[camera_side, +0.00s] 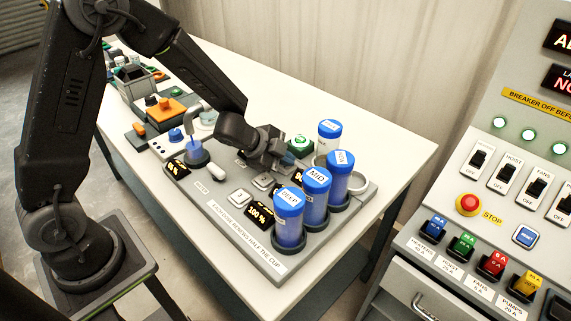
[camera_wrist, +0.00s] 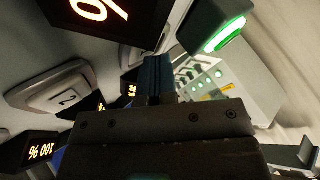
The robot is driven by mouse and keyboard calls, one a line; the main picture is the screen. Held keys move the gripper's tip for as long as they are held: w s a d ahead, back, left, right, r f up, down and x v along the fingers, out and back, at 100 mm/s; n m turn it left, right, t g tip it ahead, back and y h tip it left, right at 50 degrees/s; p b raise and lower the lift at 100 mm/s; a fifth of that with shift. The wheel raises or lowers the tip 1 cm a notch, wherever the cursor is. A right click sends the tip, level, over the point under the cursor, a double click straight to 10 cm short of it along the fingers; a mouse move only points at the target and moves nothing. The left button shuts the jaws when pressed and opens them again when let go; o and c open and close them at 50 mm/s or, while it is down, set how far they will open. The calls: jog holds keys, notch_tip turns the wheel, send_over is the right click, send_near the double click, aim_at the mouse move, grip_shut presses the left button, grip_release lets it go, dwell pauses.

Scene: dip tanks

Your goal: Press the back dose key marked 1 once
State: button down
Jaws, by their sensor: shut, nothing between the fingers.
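My gripper (camera_side: 271,163) is shut and empty, low over the back part of the dosing panel in the side view. In the wrist view its closed fingers (camera_wrist: 156,72) stand upright in the middle. A pale square key marked 2 (camera_wrist: 66,97) shows left of the fingers in the wrist view. In the side view, pale keys (camera_side: 239,197) stand in front of my gripper, their marks too small to read. I see no key marked 1; the back one seems hidden behind my gripper. I cannot tell whether the fingertips touch anything.
Blue-capped canisters (camera_side: 289,214) stand along the panel's right side, close to my gripper. A green-lit block (camera_side: 300,144) is just behind it; a nozzle over a cup (camera_side: 196,155) is to the left. A display reading 100 % (camera_side: 259,214) sits at the front.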

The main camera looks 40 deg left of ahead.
aim_at(285, 168)
jog(key=shift+r, duration=0.9)
jog(key=shift+r, duration=0.1)
jog(key=shift+r, duration=2.45)
